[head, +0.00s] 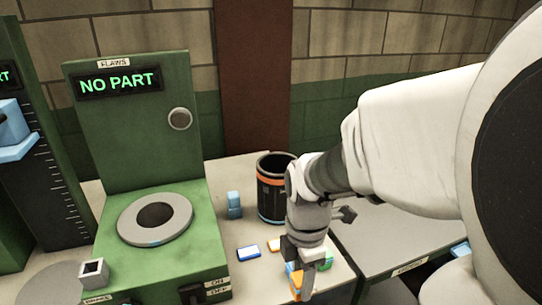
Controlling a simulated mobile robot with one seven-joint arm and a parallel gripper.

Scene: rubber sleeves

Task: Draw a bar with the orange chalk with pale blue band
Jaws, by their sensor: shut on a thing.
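My gripper (301,268) points down over the front right of the pale tabletop, with its fingers at an orange piece (296,285). The gripper is shut on this orange piece, which shows a small blue part near its top and looks like the orange chalk with the pale blue band. The fingers hide much of it, and I cannot tell whether its lower end touches the surface. A bit of green shows just right of the fingers. No drawn bar is visible.
A black cup (270,203) with an orange band stands behind my gripper. A blue piece (234,205) stands left of it. A blue-edged white block (248,253) and a yellow-and-white one (273,245) lie nearby. A green machine (140,110) reading NO PART fills the left.

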